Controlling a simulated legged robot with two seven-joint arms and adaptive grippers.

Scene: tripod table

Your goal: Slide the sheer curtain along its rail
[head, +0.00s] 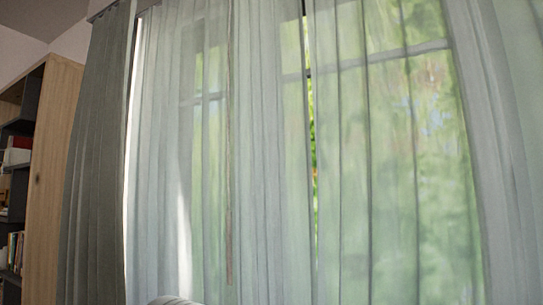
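The sheer curtain (265,150) hangs in front of a window in the head view and covers most of it. It is pale and see-through, with vertical folds. A narrow gap near the middle shows bright green foliage between its left part and its right part (390,170). The rail (103,11) shows only as a short grey strip at the top left; the rest is out of frame. Neither gripper shows in the view.
A dark grey opaque curtain (95,160) hangs at the left of the sheer one. A wooden bookshelf (48,180) with books stands at the far left. A pale rounded shape (172,300) shows at the bottom edge; I cannot tell what it is.

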